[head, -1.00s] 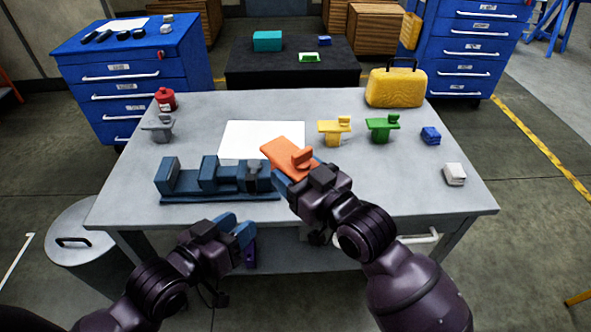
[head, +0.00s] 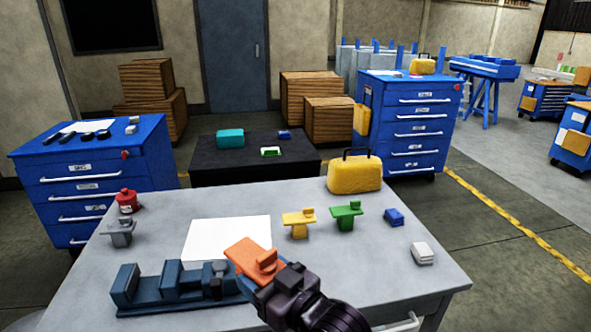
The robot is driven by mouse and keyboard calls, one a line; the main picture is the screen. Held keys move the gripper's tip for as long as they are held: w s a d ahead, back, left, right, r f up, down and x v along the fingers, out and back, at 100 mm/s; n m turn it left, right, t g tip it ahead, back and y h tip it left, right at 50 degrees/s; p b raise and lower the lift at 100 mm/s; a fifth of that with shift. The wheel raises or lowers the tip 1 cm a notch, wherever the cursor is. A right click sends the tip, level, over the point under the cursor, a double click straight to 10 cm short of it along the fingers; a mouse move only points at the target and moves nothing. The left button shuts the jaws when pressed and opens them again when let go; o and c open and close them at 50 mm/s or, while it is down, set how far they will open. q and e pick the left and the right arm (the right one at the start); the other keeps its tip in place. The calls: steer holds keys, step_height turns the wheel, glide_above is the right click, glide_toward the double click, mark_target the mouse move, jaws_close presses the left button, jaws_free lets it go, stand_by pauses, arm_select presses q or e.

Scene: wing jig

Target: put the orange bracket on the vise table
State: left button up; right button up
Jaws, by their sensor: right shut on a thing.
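The orange bracket (head: 250,257) is held in my right gripper (head: 268,282), above the right end of the blue vise. The gripper is shut on the bracket's near side, and its fingers are mostly hidden. The blue vise (head: 172,284) lies on the front left of the grey table (head: 390,285). My left gripper is out of the picture.
A white sheet (head: 225,238) lies behind the vise. A grey bracket (head: 120,232), a yellow bracket (head: 298,222) and a green bracket (head: 346,215) stand on the table. A yellow case (head: 355,175) is at the back. A blue block (head: 394,217) and a white block (head: 422,253) lie at the right.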

steer(key=w+d+r+m+t+h, duration=0.2)
steer(key=d+m+h, duration=0.1)
steer(key=d, duration=0.4)
steer(key=w+d+r+m+t+h, duration=0.2)
steer(key=w+d+t+h, duration=0.1)
steer(key=d, duration=0.4)
steer(key=s+d+f+m+h, duration=0.2)
steer(key=d+f+h, duration=0.2)
steer(key=d, duration=0.3)
steer(key=s+d+f+m+t+h, duration=0.1)
steer(key=s+d+f+m+h, duration=0.1)
steer(key=d+f, duration=0.3)
steer(key=d+m+h, duration=0.1)
steer(key=d, duration=0.1)
steer(key=shift+s+d+f+h, duration=0.25)
steer(key=shift+d+h, duration=0.15)
steer(key=shift+a, duration=0.1)
